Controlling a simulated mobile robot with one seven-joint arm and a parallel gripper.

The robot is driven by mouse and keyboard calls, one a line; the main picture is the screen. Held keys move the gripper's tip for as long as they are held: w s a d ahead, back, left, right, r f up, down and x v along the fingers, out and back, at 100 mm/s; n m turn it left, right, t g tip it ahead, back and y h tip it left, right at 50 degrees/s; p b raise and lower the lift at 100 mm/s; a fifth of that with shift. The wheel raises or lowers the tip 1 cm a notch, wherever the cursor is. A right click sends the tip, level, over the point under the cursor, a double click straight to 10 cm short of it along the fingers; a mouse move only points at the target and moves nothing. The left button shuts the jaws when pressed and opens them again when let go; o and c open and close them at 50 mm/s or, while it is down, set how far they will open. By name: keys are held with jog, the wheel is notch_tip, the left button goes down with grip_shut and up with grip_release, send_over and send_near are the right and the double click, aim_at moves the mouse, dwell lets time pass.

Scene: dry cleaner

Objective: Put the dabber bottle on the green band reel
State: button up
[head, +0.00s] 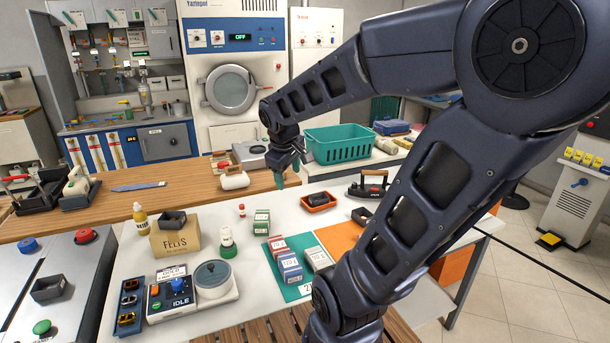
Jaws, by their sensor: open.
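A white bottle with a pale label, which looks like the dabber bottle (227,234), stands upright on the white table near the middle. A low round green piece, which looks like the green band reel (229,252), is directly beneath or just in front of it. I cannot tell which from this angle. My gripper (284,172) is open and empty. It is up and to the right of the bottle, well apart from it, with the wooden counter behind. Its far finger is partly hidden.
A box marked FELTS (175,243), a yellow bottle (140,217) and a small red-capped bottle (242,210) stand nearby. A green box (262,222), boxes on a green mat (305,292), an orange tray (318,205) and an iron (368,187) are to the right.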

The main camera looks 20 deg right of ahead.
jog(key=s+d+r+m+t+y, duration=0.1)
jog(key=s+d+r+m+y, duration=0.1)
jog(key=s+m, duration=0.4)
jog(key=shift+s+r+m, duration=0.3)
jog(key=shift+s+r, duration=0.05)
jog(key=shift+s, duration=0.5)
